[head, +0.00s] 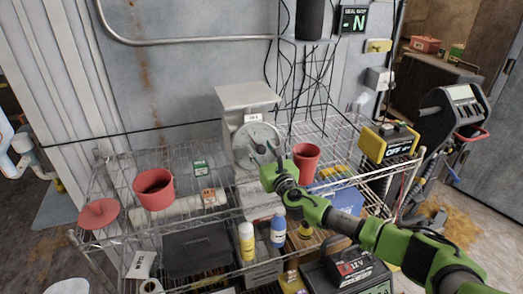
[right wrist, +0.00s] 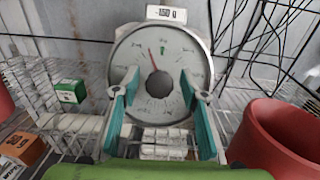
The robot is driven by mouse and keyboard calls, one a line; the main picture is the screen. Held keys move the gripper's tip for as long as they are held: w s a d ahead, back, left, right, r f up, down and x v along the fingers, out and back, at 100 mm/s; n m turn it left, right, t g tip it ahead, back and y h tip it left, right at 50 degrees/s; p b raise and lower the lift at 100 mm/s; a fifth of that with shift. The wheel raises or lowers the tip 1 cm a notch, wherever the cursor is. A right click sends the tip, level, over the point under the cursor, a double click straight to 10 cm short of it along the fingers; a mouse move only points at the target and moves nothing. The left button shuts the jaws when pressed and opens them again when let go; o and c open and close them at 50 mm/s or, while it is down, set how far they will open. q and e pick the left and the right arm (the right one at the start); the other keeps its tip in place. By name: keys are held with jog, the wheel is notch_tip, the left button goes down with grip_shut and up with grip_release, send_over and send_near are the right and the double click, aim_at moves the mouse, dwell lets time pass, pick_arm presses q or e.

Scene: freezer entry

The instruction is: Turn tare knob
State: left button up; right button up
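A grey scale (head: 245,97) stands on the wire rack, with a round dial (head: 250,135) on its front. In the right wrist view the pale dial (right wrist: 175,54) has a red needle pointing up and slightly left, and a small green mark. A dark round knob (right wrist: 159,84) sits at the dial's centre. My right gripper (head: 274,158) is in front of the dial. In the right wrist view its teal fingers (right wrist: 159,88) are spread wide, left and right of the knob, with nothing between them. Whether they touch the dial is unclear. My left gripper is not in view.
Red pots stand left (head: 153,190) and right (head: 306,160) of the scale on the wire rack (head: 130,228). A green box (head: 200,168) is nearby. Yellow (head: 247,241) and blue (head: 278,231) bottles stand below. Black cables hang behind, right of the scale.

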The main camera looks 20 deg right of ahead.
jog(key=c, duration=1.1)
jog(key=shift+c, duration=0.2)
jog(key=shift+a+m, duration=0.1)
jog(key=shift+m, duration=0.2)
